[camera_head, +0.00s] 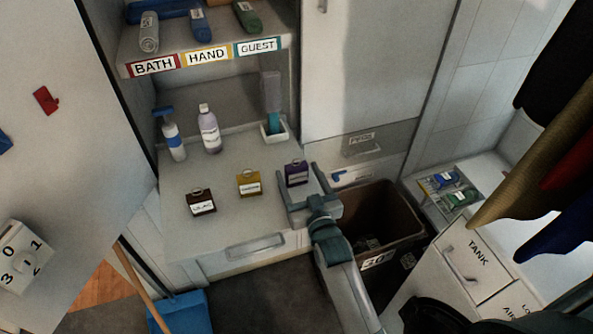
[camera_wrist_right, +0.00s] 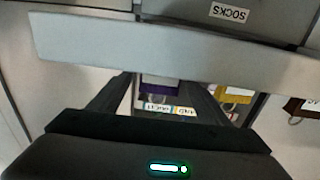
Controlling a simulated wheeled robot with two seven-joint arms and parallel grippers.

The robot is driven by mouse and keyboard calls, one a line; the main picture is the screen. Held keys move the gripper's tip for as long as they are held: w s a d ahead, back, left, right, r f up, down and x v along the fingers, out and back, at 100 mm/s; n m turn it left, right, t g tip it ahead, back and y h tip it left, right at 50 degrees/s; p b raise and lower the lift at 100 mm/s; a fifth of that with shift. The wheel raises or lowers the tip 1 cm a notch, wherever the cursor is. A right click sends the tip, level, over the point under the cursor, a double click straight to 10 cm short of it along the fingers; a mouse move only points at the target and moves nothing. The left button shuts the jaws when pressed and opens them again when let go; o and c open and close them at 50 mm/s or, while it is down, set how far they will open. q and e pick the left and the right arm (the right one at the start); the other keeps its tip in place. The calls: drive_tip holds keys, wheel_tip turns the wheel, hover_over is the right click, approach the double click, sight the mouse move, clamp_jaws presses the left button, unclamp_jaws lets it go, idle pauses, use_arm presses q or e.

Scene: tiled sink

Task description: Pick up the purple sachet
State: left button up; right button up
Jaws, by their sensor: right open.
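The purple sachet (camera_head: 297,172) has a white label and a ring on top. It sits near the front right of the counter (camera_head: 225,220), and its purple part also shows in the right wrist view (camera_wrist_right: 159,84). My right gripper (camera_head: 299,183) is open, with its fingers reaching toward the sachet from the front. In the wrist view the sachet appears between the two dark fingers (camera_wrist_right: 157,98). I see no grip on it, and the exact gap is unclear. My left gripper is not in view.
A yellow sachet (camera_head: 249,184) and a dark brown sachet (camera_head: 200,203) stand left of the purple one. Behind are a blue-topped bottle (camera_head: 172,138), a lilac bottle (camera_head: 209,130) and a white holder (camera_head: 275,135). A brown bin (camera_head: 395,200) is right of the counter.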

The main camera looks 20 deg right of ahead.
drive_tip(key=shift+w, duration=1.15)
drive_tip(key=c, duration=1.1)
